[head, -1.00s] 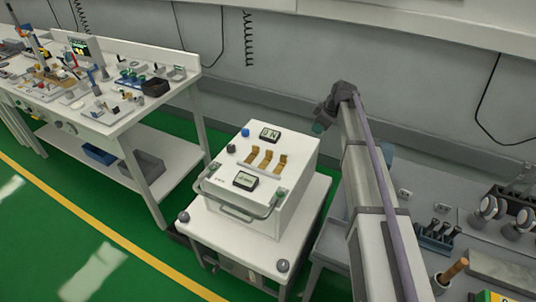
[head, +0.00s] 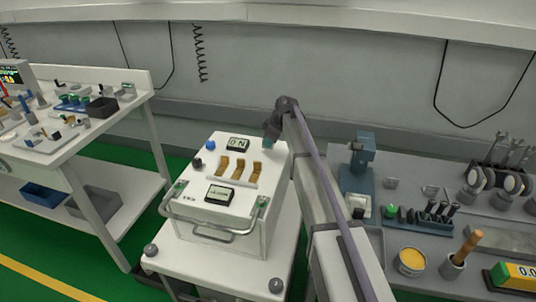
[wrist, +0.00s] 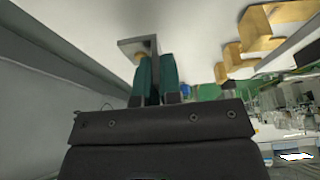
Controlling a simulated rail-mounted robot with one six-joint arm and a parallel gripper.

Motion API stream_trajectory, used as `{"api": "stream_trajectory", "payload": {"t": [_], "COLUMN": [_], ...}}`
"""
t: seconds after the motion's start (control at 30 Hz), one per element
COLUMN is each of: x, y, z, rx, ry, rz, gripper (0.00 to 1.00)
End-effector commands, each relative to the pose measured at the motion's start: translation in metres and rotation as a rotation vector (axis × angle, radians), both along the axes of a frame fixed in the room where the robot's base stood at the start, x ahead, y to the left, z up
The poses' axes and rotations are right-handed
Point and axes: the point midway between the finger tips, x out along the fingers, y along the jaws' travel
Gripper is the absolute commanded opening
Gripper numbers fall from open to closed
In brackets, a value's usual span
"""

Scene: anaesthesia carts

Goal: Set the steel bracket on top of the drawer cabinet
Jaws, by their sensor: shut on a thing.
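My gripper (head: 269,130) is beside or over the back right corner of a white box-shaped unit (head: 205,233). In the wrist view, the teal fingers of my gripper (wrist: 157,68) are shut on a grey angled metal piece, the steel bracket (wrist: 130,46), which sticks out past the fingertips. The bracket cannot be made out in the head view. The white unit has a front handle, two small displays and several brass-coloured angled pieces (head: 239,170) on its top. I cannot tell any drawers on it, so which thing is the drawer cabinet is unclear.
The white unit stands on a white cart (head: 200,274) with round corner knobs. A cluttered workbench (head: 90,140) is at left. At right, a grey bench (head: 415,180) holds a blue-grey device (head: 359,170), a yellow-topped jar (head: 411,261) and tools.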

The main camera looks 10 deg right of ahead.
Motion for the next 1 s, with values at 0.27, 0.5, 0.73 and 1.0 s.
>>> {"api": "stream_trajectory", "payload": {"t": [0.27, 0.5, 0.73, 1.0], "x": [0.0, 0.0, 0.0, 0.0], "y": [0.0, 0.0, 0.0, 0.0], "z": [-0.028, -0.034, -0.032, -0.031], "rx": [0.0, 0.0, 0.0, 0.0], "ry": [0.0, 0.0, 0.0, 0.0], "rz": [0.0, 0.0, 0.0, 0.0], "gripper": [0.0, 0.0, 0.28, 0.31]}}
